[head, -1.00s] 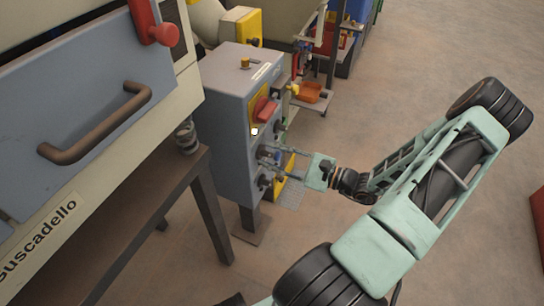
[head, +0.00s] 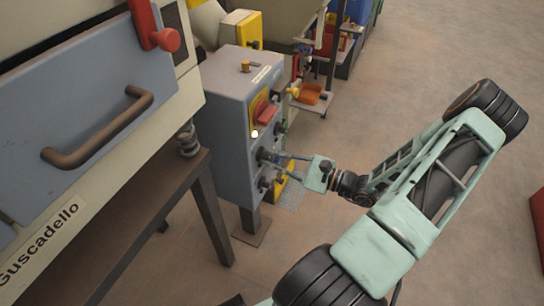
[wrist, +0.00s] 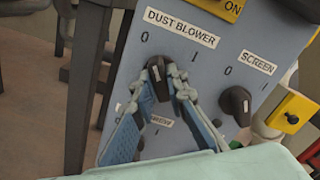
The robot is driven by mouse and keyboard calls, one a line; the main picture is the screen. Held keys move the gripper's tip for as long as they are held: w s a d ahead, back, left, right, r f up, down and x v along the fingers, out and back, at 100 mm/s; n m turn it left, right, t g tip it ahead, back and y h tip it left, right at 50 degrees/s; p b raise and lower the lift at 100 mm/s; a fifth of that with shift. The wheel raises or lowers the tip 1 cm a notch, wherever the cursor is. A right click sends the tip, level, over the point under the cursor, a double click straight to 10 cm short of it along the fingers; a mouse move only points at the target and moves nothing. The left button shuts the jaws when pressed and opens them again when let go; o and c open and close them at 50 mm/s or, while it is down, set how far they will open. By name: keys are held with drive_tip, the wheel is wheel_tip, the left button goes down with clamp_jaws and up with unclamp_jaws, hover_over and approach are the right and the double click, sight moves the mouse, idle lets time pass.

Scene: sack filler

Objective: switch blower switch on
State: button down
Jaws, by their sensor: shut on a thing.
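The blower switch is a black rotary knob (wrist: 157,80) under the "DUST BLOWER" label, on the blue-grey face of the control box (head: 222,110). It has a 0 at its upper left and a 1 at its upper right. A pale mark on the knob seems to point up toward the 0 side; its exact angle is hard to read. My gripper (wrist: 162,76) is shut on this knob, one fingertip on each side. In the head view my gripper (head: 272,159) reaches the box's front from the right, and the fingers partly hide the knob.
A similar black knob (wrist: 236,104) labelled "SCREEN" sits close to the right. Another knob is partly hidden below my fingers. A yellow block (wrist: 292,112) stands out at the right. A red switch (head: 264,112) is higher on the box. Open floor lies right of my arm.

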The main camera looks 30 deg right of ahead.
drive_tip(key=m+p, duration=0.2)
drive_tip(key=m, duration=0.1)
drive_tip(key=shift+r, duration=0.15)
drive_tip(key=m+p, duration=0.3)
drive_tip(key=m, duration=0.1)
drive_tip(key=shift+m, duration=0.3)
drive_tip(key=m+p, duration=0.1)
drive_tip(key=m, duration=0.2)
drive_tip(key=shift+f+m+p, duration=0.2)
drive_tip(key=shift+m+p, duration=0.45)
drive_tip(key=shift+m, duration=1.55)
drive_tip(key=c, duration=1.9)
unclamp_jaws()
drive_tip(key=shift+c, duration=0.2)
drive_tip(key=v, duration=1.2)
